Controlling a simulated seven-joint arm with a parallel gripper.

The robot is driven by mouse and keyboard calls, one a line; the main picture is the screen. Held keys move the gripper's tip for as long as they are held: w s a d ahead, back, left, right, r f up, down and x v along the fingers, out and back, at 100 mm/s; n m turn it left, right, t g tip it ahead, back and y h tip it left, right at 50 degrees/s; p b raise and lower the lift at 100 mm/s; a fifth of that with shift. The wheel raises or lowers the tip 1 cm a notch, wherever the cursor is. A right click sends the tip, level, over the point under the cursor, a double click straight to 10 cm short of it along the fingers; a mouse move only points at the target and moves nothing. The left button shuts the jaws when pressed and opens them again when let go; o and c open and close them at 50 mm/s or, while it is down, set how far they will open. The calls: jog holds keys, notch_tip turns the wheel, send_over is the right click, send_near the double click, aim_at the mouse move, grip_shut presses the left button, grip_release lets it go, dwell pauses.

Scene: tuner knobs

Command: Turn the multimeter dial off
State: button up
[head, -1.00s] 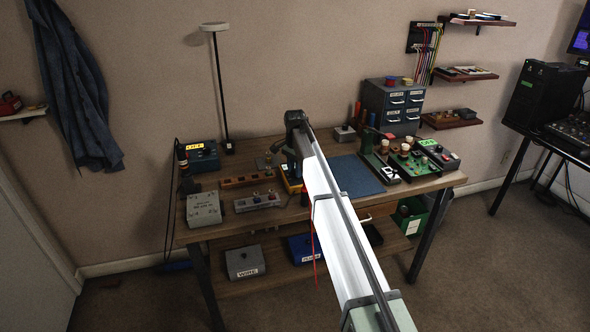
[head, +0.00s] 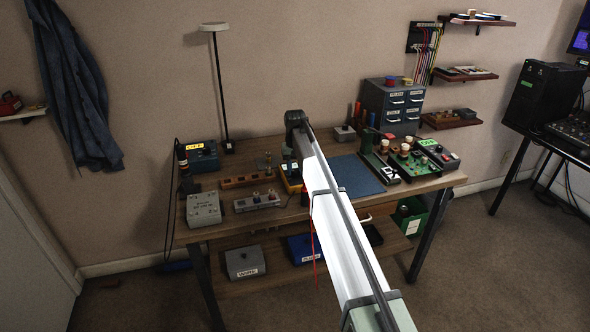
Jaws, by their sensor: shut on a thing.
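The multimeter (head: 292,186) is a small yellow-edged case on the bench, left of the blue mat. My arm hides most of it, and its dial face cannot be made out. My gripper (head: 289,164) points down at the multimeter, beside the elbow of my arm, and only a small part of it shows. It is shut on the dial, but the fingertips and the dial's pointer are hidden.
A blue mat (head: 357,175) lies right of my arm, with green circuit boards (head: 415,163) beyond it. A grey box (head: 204,208), a knob strip (head: 257,201) and a dark box with a yellow display (head: 202,156) stand to the left. A drawer cabinet (head: 393,106) stands behind.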

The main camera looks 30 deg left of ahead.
aim_at(295, 170)
jog(key=n, duration=0.5)
jog(key=shift+n, duration=0.3)
jog(key=n, duration=0.4)
jog(key=shift+n, duration=0.4)
jog(key=o, duration=1)
jog(key=shift+o, duration=0.2)
jog(key=shift+r, duration=0.1)
notch_tip(295, 170, up, 14)
jog(key=shift+f, duration=0.2)
